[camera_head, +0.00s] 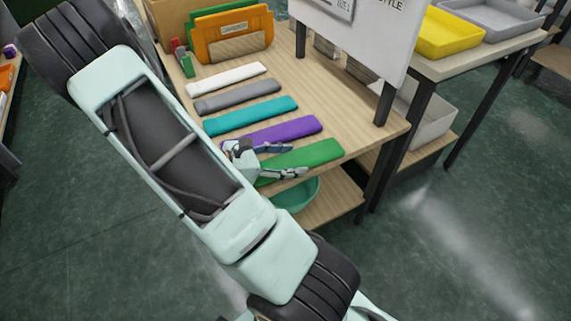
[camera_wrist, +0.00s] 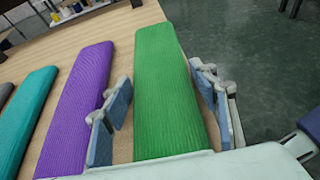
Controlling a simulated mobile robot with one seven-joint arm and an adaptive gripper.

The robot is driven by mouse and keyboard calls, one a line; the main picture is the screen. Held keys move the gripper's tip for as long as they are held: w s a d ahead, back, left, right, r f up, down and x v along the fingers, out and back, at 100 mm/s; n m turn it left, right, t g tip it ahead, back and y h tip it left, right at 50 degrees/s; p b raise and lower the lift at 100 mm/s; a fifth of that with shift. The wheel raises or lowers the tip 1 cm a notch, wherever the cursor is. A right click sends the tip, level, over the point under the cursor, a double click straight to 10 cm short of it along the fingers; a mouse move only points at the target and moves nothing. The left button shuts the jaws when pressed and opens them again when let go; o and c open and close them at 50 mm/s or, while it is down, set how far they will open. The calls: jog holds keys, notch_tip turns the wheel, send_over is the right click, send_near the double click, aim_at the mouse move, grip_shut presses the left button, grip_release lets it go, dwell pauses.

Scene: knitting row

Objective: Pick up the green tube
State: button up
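The green tube (camera_head: 300,160) is a long knitted strip lying on the wooden table, the nearest in a row of coloured tubes. It also shows in the wrist view (camera_wrist: 165,90), running away from me between the fingers. My gripper (camera_head: 283,160) is over the near-left part of the tube. In the wrist view my gripper (camera_wrist: 168,110) is open, with one finger on each side of the green tube and a visible gap to it on the left. Part of the tube's near end is hidden by the gripper body.
A purple tube (camera_head: 285,131) lies close to the left finger. Teal (camera_head: 250,116), grey (camera_head: 238,96) and white (camera_head: 227,79) tubes lie farther along. A white sign board (camera_head: 360,35) stands on dark posts at the table's back. A green bowl (camera_head: 297,195) sits on the lower shelf.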

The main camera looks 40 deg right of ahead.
aim_at(290, 161)
jog(key=c, duration=0.5)
jog(key=shift+o, duration=0.2)
jog(key=shift+r+p, duration=0.35)
jog(key=shift+r, duration=0.25)
notch_tip(290, 161, up, 3)
jog(key=shift+f+p, duration=0.15)
jog(key=shift+p, duration=0.5)
jog(key=s+a+r+p, duration=0.5)
jog(key=s+r+p, duration=0.4)
jog(key=s+p, duration=0.3)
jog(key=p, duration=0.2)
jog(key=shift+s+p, duration=0.35)
